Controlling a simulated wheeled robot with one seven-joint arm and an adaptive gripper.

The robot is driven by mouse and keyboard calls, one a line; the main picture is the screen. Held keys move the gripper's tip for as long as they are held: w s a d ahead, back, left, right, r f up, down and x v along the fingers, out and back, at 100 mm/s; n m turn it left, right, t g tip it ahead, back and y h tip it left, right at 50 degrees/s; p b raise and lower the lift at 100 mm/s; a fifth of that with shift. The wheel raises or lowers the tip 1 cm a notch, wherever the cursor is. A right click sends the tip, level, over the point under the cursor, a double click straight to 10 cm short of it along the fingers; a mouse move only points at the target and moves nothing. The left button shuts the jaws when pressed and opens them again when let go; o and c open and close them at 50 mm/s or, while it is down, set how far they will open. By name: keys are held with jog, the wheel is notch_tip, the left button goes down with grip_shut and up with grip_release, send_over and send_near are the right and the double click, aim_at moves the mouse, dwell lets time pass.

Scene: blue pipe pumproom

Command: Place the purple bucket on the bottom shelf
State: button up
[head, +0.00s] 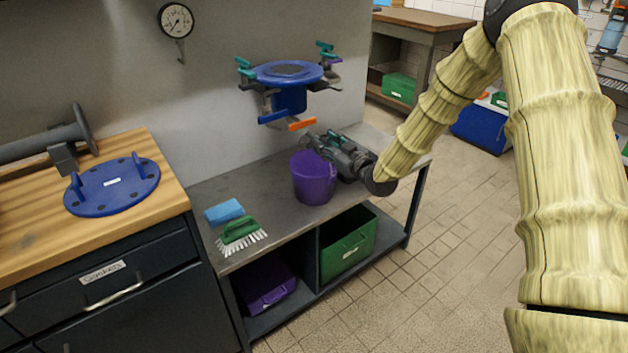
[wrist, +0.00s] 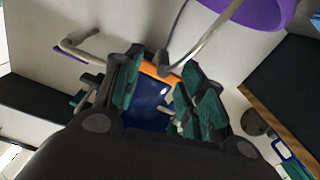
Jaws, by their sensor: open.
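The purple bucket (head: 313,181) stands upright on the grey metal bench top, near its middle. My gripper (head: 317,141) is just above and behind the bucket's rim, reaching in from the right. In the wrist view its teal-padded fingers (wrist: 160,82) are spread. The purple bucket (wrist: 258,12) shows at the top right of that view, and a thin metal handle (wrist: 212,42) runs down from it toward the gap between the fingertips. I cannot tell whether the handle touches them. The bottom shelf (head: 308,292) is under the bench.
A purple crate (head: 266,290) and a green crate (head: 348,246) stand on the bottom shelf. A blue sponge (head: 224,211) and green brush (head: 241,234) lie left of the bucket. A blue valve assembly (head: 288,78) sticks out above the bench. The tiled floor in front is clear.

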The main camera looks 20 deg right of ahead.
aim_at(307, 132)
jog(key=shift+x, duration=3.05)
jog(key=shift+a+f, duration=0.15)
grip_shut()
